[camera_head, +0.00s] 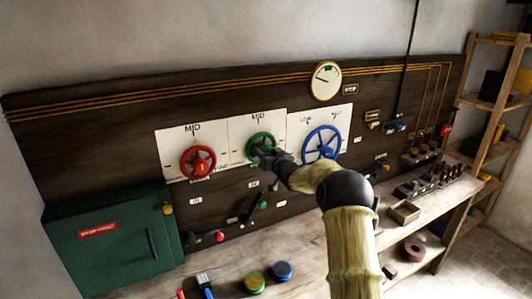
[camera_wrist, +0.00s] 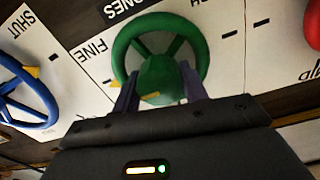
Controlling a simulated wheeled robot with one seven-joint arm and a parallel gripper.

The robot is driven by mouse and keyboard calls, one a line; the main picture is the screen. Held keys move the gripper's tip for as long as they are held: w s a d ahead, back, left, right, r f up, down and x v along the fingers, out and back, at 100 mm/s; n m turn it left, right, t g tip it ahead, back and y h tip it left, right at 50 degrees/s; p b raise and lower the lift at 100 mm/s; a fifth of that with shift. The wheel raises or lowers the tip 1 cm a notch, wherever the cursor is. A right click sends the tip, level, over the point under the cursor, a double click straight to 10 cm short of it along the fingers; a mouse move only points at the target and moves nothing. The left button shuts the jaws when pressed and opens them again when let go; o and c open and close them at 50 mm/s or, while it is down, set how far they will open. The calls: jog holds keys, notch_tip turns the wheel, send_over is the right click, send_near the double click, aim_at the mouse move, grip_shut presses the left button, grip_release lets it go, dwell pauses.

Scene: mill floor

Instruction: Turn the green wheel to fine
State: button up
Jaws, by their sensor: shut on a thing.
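The green wheel (camera_head: 261,146) is on a white panel in the middle of the dark board, below a label reading MID. My gripper (camera_head: 268,157) is at its lower front and hides part of it. In the wrist view, the green wheel (camera_wrist: 160,45) fills the upper middle, its rim and spokes showing. My gripper (camera_wrist: 160,90) has one finger on each side of the green hub and is shut on it. The word FINE (camera_wrist: 91,50) is on the white panel left of the wheel there, with a small orange mark near the rim below it.
A red wheel (camera_head: 198,162) is left of the green one and a blue wheel (camera_head: 322,144) is right of it. A round gauge (camera_head: 326,81) hangs above. A green cabinet (camera_head: 110,240) is at left. Jars and brushes lie on the bench (camera_head: 300,262) below.

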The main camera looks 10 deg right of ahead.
jog(key=shift+f, duration=0.15)
jog(key=o, duration=1)
jog(key=shift+d, duration=0.1)
jog(key=shift+s, duration=0.1)
jog(key=b+v, duration=0.6)
jog(key=v, duration=1.1)
jog(key=shift+s, duration=0.15)
